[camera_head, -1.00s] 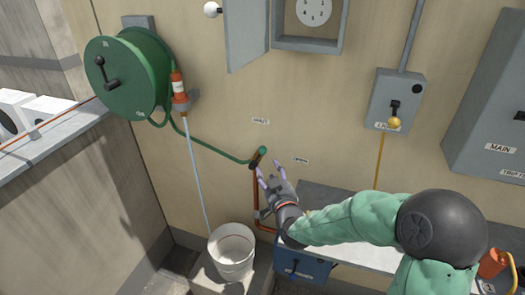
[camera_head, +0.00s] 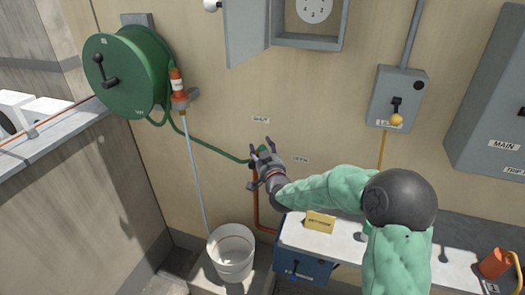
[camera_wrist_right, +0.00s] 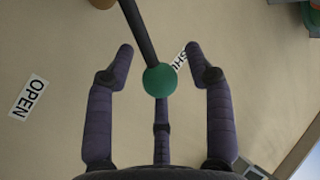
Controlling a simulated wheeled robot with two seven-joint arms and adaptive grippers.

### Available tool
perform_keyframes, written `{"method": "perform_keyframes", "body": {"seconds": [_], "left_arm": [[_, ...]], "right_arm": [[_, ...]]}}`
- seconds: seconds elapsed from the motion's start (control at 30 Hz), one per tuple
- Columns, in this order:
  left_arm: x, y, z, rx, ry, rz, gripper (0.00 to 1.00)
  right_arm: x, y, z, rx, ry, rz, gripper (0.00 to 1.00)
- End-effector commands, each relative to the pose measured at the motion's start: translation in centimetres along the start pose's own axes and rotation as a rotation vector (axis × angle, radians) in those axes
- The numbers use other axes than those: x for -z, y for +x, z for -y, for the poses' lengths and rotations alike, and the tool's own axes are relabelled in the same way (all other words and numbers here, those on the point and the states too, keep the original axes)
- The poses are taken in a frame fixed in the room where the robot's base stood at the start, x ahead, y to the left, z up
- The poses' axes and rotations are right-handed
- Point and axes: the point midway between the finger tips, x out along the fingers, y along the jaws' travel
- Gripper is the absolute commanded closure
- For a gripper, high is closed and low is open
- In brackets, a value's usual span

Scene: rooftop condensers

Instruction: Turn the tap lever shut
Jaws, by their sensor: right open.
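The tap lever shows in the right wrist view as a dark rod (camera_wrist_right: 138,28) with a green ball knob (camera_wrist_right: 160,81) at its end. The knob is between the spread fingers of my right gripper (camera_wrist_right: 159,52), which is open; I cannot tell whether any finger touches it. In the head view my right gripper (camera_head: 262,150) is at the tap by the wall and hides most of it. An OPEN label (camera_wrist_right: 29,97) and a partly hidden SHUT label (camera_wrist_right: 181,61) are on the wall on either side of the lever. My left gripper is out of view.
A green hose reel (camera_head: 128,75) hangs at left. A pale stream (camera_head: 197,165) runs from the orange nozzle (camera_head: 177,85) down to a white bucket (camera_head: 232,253). A copper pipe (camera_head: 256,212) drops below the tap. A bench (camera_head: 345,245) holds a yellow sign (camera_head: 320,222).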

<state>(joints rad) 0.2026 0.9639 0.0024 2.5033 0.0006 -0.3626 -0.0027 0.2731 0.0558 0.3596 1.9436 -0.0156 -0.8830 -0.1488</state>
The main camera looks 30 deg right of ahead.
Motion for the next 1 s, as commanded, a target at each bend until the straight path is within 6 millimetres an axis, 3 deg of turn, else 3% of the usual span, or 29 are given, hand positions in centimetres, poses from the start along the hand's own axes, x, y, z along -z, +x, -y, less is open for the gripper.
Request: {"method": "perform_keyframes", "body": {"seconds": [0.23, 0.4, 0.43, 0.67, 1.0], "left_arm": [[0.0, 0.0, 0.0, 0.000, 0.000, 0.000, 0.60], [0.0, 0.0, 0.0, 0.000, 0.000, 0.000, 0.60], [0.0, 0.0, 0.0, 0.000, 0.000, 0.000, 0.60], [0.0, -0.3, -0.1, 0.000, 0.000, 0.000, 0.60], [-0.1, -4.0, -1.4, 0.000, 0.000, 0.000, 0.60]], "right_arm": [[0.0, 0.1, 0.0, 0.000, 0.000, 0.001, 0.46], [0.0, 0.0, 0.0, 0.000, 0.000, 0.001, 0.94], [0.0, 0.0, 0.0, 0.000, 0.000, 0.001, 1.00], [0.1, 0.1, 0.1, -0.001, -0.011, 0.008, 1.00], [0.8, 1.1, 1.8, -0.020, -0.174, 0.117, 1.00]]}}
